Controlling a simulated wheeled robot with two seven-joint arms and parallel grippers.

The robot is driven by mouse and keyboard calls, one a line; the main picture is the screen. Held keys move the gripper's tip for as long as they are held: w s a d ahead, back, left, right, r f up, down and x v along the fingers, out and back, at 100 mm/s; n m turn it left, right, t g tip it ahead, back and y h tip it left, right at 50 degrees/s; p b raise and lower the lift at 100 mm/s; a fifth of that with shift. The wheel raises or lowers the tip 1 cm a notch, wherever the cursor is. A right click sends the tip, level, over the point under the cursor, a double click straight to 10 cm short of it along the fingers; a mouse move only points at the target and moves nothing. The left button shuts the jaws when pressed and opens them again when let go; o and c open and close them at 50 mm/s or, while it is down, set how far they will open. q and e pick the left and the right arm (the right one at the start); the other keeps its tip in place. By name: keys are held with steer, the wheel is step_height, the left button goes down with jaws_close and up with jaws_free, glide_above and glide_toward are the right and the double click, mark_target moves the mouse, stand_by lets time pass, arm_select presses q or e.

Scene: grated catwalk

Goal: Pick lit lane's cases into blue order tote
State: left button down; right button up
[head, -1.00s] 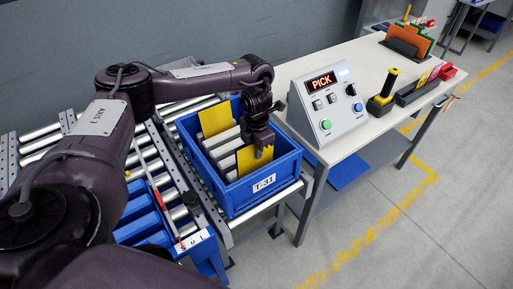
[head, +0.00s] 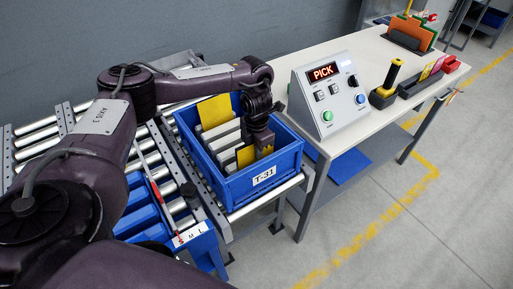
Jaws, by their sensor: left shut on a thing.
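The blue order tote (head: 233,188), labelled T-31, sits on the roller conveyor in the middle of the head view. Inside it stand several white cases (head: 222,136) and a yellow case (head: 214,111) towards the back. My left gripper (head: 262,150) reaches down inside the tote near its right wall and is shut on a yellow case (head: 245,156). The held case is low among the others, and its lower part is hidden. The blue lanes (head: 139,195) at lower left are partly covered by my arm, and no lit lamp is clear there. My right gripper is not in view.
A control box (head: 328,95) with a lit PICK display stands on the bench (head: 378,58) right of the tote. A yellow-and-black handheld tool (head: 386,88) and a dark holder (head: 420,84) stand farther right. A grey wall closes the back.

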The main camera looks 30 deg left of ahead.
arm_select(q)
steer(key=shift+f, duration=0.15)
steer(key=c, duration=1.4)
jaws_free()
steer(key=shift+o, duration=0.6)
steer(key=o, duration=0.3)
steer(key=shift+r+p, duration=3.1)
steer(key=shift+r, duration=0.95)
steer(key=shift+f, duration=0.1)
